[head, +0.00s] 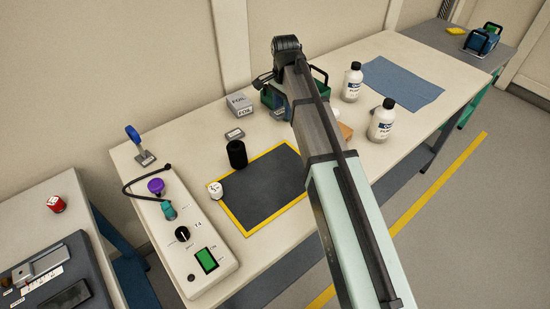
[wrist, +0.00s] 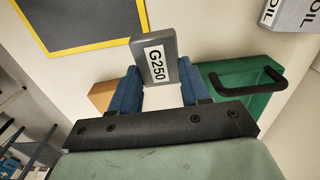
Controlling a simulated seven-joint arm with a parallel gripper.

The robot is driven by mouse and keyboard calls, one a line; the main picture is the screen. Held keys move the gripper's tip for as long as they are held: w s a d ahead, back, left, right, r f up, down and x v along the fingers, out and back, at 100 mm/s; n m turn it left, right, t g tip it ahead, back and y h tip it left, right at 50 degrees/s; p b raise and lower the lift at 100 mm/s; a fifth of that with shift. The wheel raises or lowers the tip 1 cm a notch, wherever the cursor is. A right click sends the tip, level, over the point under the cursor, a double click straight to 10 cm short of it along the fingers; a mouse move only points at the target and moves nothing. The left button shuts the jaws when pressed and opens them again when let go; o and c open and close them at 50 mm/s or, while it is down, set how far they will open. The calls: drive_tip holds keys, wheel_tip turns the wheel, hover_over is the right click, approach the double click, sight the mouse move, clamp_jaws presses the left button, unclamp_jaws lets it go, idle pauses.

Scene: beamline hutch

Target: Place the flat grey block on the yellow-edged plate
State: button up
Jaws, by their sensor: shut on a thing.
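The flat grey block (wrist: 168,48), labelled G250, is held upright between the blue fingers of my gripper (wrist: 158,82) in the wrist view. My gripper is shut on it. In the head view the gripper is largely hidden behind my arm, above the back of the table. The yellow-edged plate (head: 265,188) lies flat and dark on the table, in front and left of my gripper. It also shows at the upper left of the wrist view (wrist: 85,18). The part of it that shows is bare. Its right side is partly hidden by my arm.
A black cylinder (head: 237,154) and a small white pot (head: 215,190) stand at the plate's left edge. A small grey labelled piece (head: 235,134) and foil boxes (head: 239,105) are behind. A green carrier (wrist: 225,80) is beside the gripper. White bottles (head: 382,122) stand right.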

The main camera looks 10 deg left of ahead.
drive_tip(key=s+a+n, duration=0.1)
drive_tip(key=s+a, duration=0.1)
drive_tip(key=s, duration=0.7)
drive_tip(key=n+t, duration=0.1)
drive_tip(key=n, duration=0.2)
hover_over(282, 165)
drive_tip(key=shift+s+a+f, duration=0.1)
drive_tip(key=shift+s+f, duration=0.05)
drive_tip(key=shift+f, duration=2.35)
drive_tip(key=shift+s+f, duration=0.1)
drive_tip(key=shift+f, duration=2.35)
drive_tip(key=shift+f, duration=0.2)
drive_tip(key=o, duration=1.1)
drive_tip(key=shift+s+a+r, duration=0.1)
drive_tip(key=shift+s+r, duration=0.1)
drive_tip(key=shift+r, duration=1.85)
drive_tip(key=shift+s+a+r, duration=0.1)
drive_tip(key=shift+s+r, duration=0.05)
drive_tip(key=shift+r, duration=1.9)
drive_tip(key=shift+s+a+r, duration=0.1)
drive_tip(key=shift+s+r, duration=0.1)
drive_tip(key=shift+r, duration=1.85)
drive_tip(key=shift+o, duration=0.3)
